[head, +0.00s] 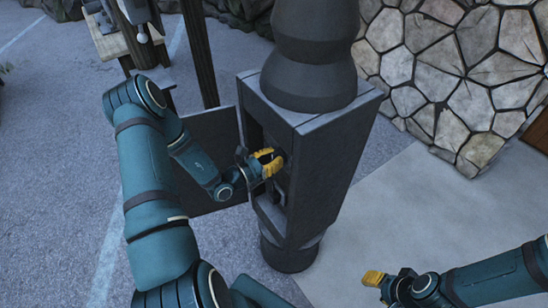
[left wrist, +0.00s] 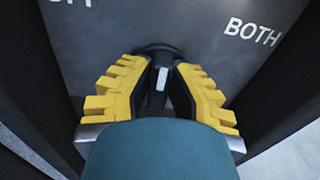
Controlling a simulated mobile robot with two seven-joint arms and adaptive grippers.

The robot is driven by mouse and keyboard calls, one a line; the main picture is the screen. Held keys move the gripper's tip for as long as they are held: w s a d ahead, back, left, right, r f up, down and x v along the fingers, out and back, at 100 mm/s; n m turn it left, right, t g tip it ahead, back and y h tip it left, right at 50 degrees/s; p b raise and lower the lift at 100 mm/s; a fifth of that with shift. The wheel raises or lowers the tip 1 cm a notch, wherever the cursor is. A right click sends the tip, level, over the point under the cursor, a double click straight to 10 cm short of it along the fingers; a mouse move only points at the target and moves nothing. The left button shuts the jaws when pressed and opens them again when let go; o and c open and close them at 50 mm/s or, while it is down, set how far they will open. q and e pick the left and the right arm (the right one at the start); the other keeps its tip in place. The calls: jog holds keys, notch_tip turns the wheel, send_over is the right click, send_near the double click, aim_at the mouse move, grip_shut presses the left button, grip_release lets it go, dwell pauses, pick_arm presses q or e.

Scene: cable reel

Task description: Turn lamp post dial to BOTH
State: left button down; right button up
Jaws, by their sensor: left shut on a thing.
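The lamp post (head: 315,150) stands in the middle of the head view, with its box open on the left side. My left gripper (head: 266,163) reaches into the opening. In the left wrist view, its yellow fingers (left wrist: 160,92) are shut on the black dial (left wrist: 160,78), one on each side. A pale mark on the dial points nearly straight up in that view. The word BOTH (left wrist: 252,32) is on the panel to the upper right. Another label (left wrist: 70,3) at the upper left is cut off. My right gripper (head: 375,279) is away from the post at the lower right; its opening is unclear.
The box's open door (head: 208,150) hangs to the left of the post, behind my left forearm. A stone wall (head: 455,75) stands behind at the right. A wooden table (head: 112,45) with objects is at the upper left. The pavement right of the post is clear.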

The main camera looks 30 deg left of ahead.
pick_arm(q)
jog(key=m+b, duration=0.1)
jog(key=m, duration=0.4)
jog(key=shift+d+m, duration=0.15)
jog(key=shift+m, duration=0.15)
jog(key=m+b, duration=0.1)
jog(key=m, duration=0.2)
jog(key=shift+f, duration=0.1)
jog(key=shift+m+b, duration=0.55)
jog(key=shift+m, duration=0.35)
jog(key=c, duration=0.9)
grip_release()
jog(key=shift+d, duration=0.1)
jog(key=shift+s, duration=0.1)
jog(key=v, duration=1.2)
